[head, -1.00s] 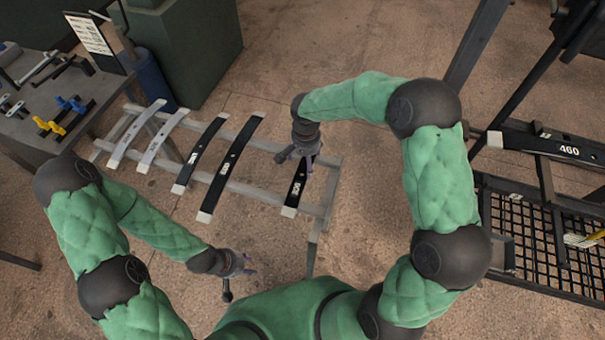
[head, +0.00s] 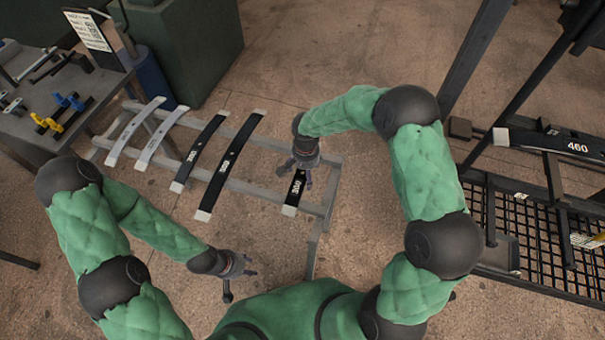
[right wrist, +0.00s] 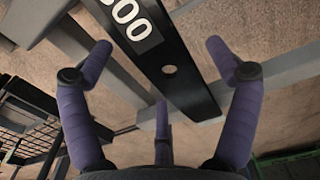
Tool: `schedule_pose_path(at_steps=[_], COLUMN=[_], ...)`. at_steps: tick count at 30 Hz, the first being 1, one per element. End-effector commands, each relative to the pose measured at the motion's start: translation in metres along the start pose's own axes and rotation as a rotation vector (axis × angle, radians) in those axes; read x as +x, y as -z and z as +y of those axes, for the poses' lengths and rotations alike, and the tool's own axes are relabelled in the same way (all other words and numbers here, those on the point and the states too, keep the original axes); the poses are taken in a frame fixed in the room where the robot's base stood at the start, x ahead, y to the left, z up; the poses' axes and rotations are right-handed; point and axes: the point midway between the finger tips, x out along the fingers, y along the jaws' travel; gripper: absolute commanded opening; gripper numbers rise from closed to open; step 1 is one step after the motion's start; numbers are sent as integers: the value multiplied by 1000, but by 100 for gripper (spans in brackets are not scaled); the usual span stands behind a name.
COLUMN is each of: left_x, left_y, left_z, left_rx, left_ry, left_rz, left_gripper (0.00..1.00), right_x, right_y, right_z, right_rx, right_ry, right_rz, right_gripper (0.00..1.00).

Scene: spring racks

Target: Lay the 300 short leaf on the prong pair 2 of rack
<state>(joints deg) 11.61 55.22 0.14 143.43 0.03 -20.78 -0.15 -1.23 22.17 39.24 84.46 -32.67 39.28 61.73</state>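The short black leaf (head: 292,196) lies across the rails at the right end of the low grey rack (head: 331,170). Its white label ends in "00" in the right wrist view (right wrist: 172,72); the first digit is cut off or unclear. My right gripper (head: 303,178) is over the far part of this leaf and covers it in the head view. In the right wrist view its purple fingers (right wrist: 165,95) are spread, with the leaf between them and no clear contact. My left gripper (head: 238,275) hangs empty near my body, its fingers apart.
Two long black leaves (head: 230,165) (head: 199,152) and two silver leaves (head: 136,132) (head: 161,138) lie on the same rack to the left. A tool bench (head: 60,140) stands at left.

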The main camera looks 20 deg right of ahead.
Motion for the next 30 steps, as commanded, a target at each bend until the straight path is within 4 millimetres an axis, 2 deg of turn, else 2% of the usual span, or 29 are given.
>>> schedule_pose_path(at_steps=[1,8,15,19,24,30], left_x=[0,0,0,-2,-8,-16], left_y=[0,0,0,0,0,-1], left_z=[0,0,0,1,3,6], left_rx=[0,0,0,0,0,0], left_ry=[0,0,0,0,0,0], left_rz=[0,0,0,0,0,0], left_gripper=[40,40,40,40,40,40], right_x=[0,0,-2,-9,-36,-69], right_y=[0,0,1,1,2,-9], right_z=[0,0,-1,-1,-1,25], right_rx=[0,0,0,1,1,3], right_ry=[0,0,2,2,4,2], right_rz=[0,-1,2,3,6,5], right_gripper=[68,4,4,3,3,3])
